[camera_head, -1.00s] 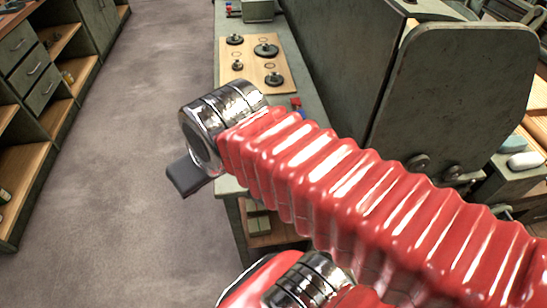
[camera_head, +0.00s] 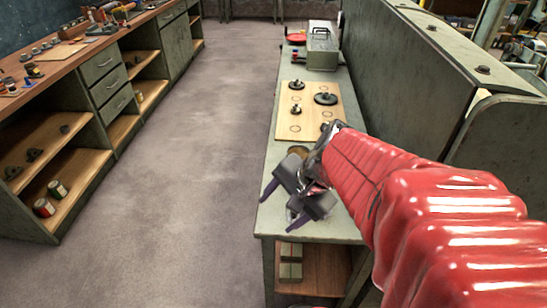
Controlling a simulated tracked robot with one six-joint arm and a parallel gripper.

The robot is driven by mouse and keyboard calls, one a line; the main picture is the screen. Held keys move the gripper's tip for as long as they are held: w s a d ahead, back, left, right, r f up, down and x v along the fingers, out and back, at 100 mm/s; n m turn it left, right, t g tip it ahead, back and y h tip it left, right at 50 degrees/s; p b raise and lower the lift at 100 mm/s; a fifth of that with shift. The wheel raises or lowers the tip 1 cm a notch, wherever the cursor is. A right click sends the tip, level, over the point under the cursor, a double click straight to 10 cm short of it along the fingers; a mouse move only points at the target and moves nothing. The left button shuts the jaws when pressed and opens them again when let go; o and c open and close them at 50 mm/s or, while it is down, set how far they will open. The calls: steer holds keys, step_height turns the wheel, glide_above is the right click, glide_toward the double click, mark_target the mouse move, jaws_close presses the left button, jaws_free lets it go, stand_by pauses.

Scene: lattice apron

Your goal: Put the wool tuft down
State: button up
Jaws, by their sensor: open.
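My gripper (camera_head: 282,206) is over the near end of the grey-green bench (camera_head: 312,230), its two dark fingers spread apart and pointing to the lower left. Nothing shows between the fingertips. I cannot make out the wool tuft for certain. A small brown rounded thing (camera_head: 299,151) shows just behind the gripper, partly covered by it; I cannot tell what it is or whether it touches the gripper. My red arm hides the right side of the bench's near end.
A wooden board (camera_head: 312,98) with dark knobbed discs lies farther along the bench. A grey metal box (camera_head: 322,47) and a red round thing (camera_head: 297,38) stand beyond it. A tall green panel (camera_head: 408,70) borders the right. Open floor (camera_head: 185,190) lies left, before wooden shelves (camera_head: 75,175).

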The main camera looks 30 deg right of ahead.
steer(key=s+d+f+m+t, duration=0.1)
steer(key=d+f+m, duration=0.1)
steer(key=d+m, duration=0.4)
steer(key=s+d+f+m+t, duration=0.1)
steer(key=d+f+m, duration=0.2)
steer(key=d+m, duration=0.4)
steer(key=d+f+m+t+h, duration=0.1)
steer(key=d+f+m+t, duration=0.1)
steer(key=d+m, duration=0.4)
steer(key=shift+s+d+f+m, duration=0.4)
steer(key=shift+d, duration=0.35)
glide_above(329, 215)
step_height(329, 215, down, 5)
steer(key=shift+a+f, duration=0.1)
steer(key=shift+f, duration=0.1)
steer(key=shift+w+f, duration=0.35)
steer(key=shift+x, duration=2.6)
